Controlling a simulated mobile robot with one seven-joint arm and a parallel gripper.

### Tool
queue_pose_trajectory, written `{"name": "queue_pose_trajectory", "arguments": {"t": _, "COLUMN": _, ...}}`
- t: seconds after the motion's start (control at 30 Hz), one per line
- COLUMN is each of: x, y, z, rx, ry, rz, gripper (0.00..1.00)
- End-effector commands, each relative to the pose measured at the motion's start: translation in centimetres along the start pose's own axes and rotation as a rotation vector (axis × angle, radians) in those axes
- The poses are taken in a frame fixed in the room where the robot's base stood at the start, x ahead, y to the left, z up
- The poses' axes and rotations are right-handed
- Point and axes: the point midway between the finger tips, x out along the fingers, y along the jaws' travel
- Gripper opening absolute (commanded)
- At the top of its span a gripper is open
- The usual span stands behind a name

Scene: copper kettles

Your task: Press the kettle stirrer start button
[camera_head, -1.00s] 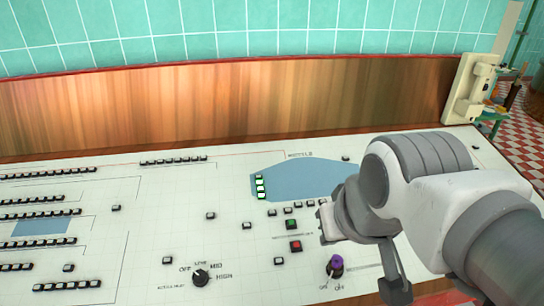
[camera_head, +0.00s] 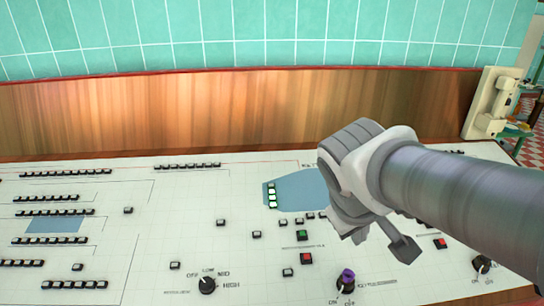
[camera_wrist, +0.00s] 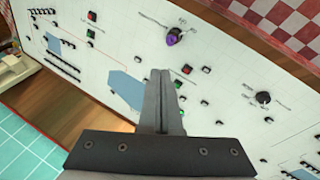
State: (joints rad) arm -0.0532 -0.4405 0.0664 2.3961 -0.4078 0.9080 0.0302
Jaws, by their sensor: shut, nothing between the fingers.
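The sloped white control panel (camera_head: 110,240) carries a green button (camera_head: 302,235) with a red button (camera_head: 306,258) just below it. This pair also shows in the wrist view, the green button (camera_wrist: 186,97) close to the right of my fingers and the red button (camera_wrist: 207,70) farther out. A second green button (camera_wrist: 90,32) and red button (camera_wrist: 92,15) show at the upper left there. Their small labels are unreadable. My gripper (camera_wrist: 164,76) is shut and empty over the panel; I cannot tell its height.
A purple-topped knob (camera_head: 347,280) sits below the red button. A black OFF/LOW/MID/HIGH knob (camera_head: 207,285) stands to the left. Small black switches surround the buttons. A wooden backboard (camera_head: 180,110) rises behind the panel, and a cream-coloured device (camera_head: 490,102) stands at the right end.

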Motion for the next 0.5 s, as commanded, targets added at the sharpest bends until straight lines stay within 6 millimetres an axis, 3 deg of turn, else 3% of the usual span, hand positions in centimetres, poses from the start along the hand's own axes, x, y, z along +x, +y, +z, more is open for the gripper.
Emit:
{"name": "queue_pose_trajectory", "arguments": {"t": 0.03, "x": 1.6, "y": 0.1, "z": -0.8, "rx": -0.076, "ry": -0.032, "rz": 0.041, "gripper": 0.00}}
{"name": "queue_pose_trajectory", "arguments": {"t": 0.27, "x": 6.8, "y": 0.8, "z": -6.2, "rx": -0.439, "ry": -0.105, "rz": 0.238, "gripper": 0.00}}
{"name": "queue_pose_trajectory", "arguments": {"t": 0.5, "x": 12.5, "y": -1.5, "z": -12.8, "rx": -0.804, "ry": -0.107, "rz": 0.393, "gripper": 0.00}}
